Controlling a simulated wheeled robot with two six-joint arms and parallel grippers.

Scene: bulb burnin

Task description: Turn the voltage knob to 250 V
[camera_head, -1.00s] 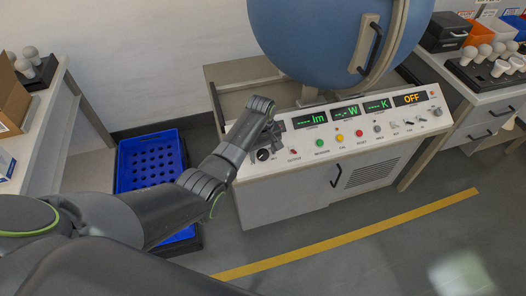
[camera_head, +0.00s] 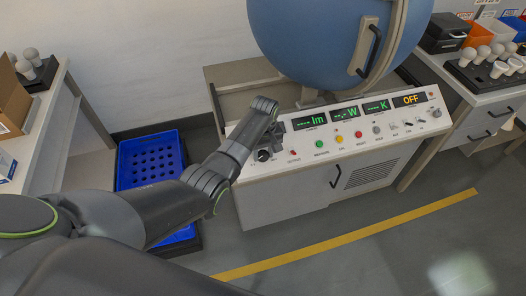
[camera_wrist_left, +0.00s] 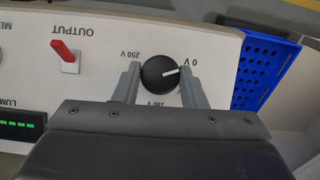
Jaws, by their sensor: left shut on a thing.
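The black voltage knob (camera_wrist_left: 159,76) is on the light sloping panel of the console, and also shows at the panel's left end in the head view (camera_head: 263,155). Its white pointer mark lies toward the 0 V label at the right of the wrist view. The labels appear upside down there, with 250 V at upper left and 180 V below the knob, partly covered. My left gripper (camera_wrist_left: 160,69) is shut on the knob, one finger on each side. In the head view the left gripper (camera_head: 270,140) partly hides the panel around the knob. My right gripper is not in view.
A red OUTPUT switch (camera_wrist_left: 65,51) is beside the knob. Coloured buttons and green displays (camera_head: 309,121) run along the panel; an orange display reads OFF (camera_head: 409,100). A large blue sphere (camera_head: 310,40) stands behind. A blue crate (camera_head: 126,180) is on the floor at left.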

